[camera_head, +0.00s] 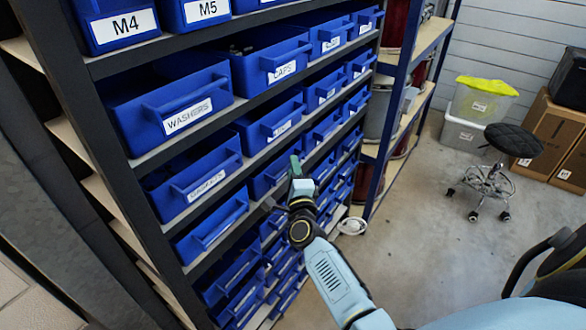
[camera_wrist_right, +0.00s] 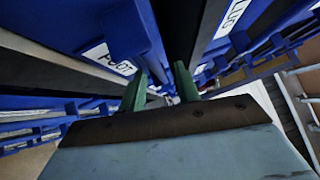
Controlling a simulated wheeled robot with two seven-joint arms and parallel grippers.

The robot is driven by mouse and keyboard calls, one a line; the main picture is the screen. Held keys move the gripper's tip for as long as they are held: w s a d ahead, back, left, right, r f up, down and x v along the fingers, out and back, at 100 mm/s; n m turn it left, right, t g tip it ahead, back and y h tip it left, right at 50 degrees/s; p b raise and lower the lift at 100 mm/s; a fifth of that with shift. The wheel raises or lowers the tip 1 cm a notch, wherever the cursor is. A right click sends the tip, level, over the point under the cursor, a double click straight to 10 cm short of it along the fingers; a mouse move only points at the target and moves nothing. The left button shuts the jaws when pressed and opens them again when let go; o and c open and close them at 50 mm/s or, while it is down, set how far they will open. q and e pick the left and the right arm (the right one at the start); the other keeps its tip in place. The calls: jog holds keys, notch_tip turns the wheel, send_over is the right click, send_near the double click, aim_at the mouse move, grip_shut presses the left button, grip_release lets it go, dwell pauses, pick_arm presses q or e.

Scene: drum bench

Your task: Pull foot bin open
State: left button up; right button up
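The foot bin (camera_wrist_right: 140,30) is blue with a white label reading FOOT, at the upper left in the right wrist view. In the head view I cannot tell for sure which bin it is, as the labels near the gripper are small or covered. My right gripper (camera_head: 283,186) is at the front of the rack's bins in the head view. Its two green fingers (camera_wrist_right: 160,90) stand apart in the wrist view, just below the FOOT label, with no thing clearly held between them. I cannot tell whether they touch the bin. My left gripper is not in view.
A bin labelled LUG (camera_wrist_right: 232,15) is at the upper right in the wrist view. The dark rack (camera_head: 110,65) holds several blue bins, including WASHERS (camera_head: 145,108). A second shelf (camera_head: 435,35) stands beyond. A stool (camera_head: 513,140) is at right; the floor (camera_head: 425,235) before it is clear.

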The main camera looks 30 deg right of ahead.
jog(key=shift+w+d, duration=0.15)
jog(key=shift+w, duration=0.15)
grip_shut()
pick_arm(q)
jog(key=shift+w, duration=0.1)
pick_arm(e)
jog(key=shift+s, duration=0.1)
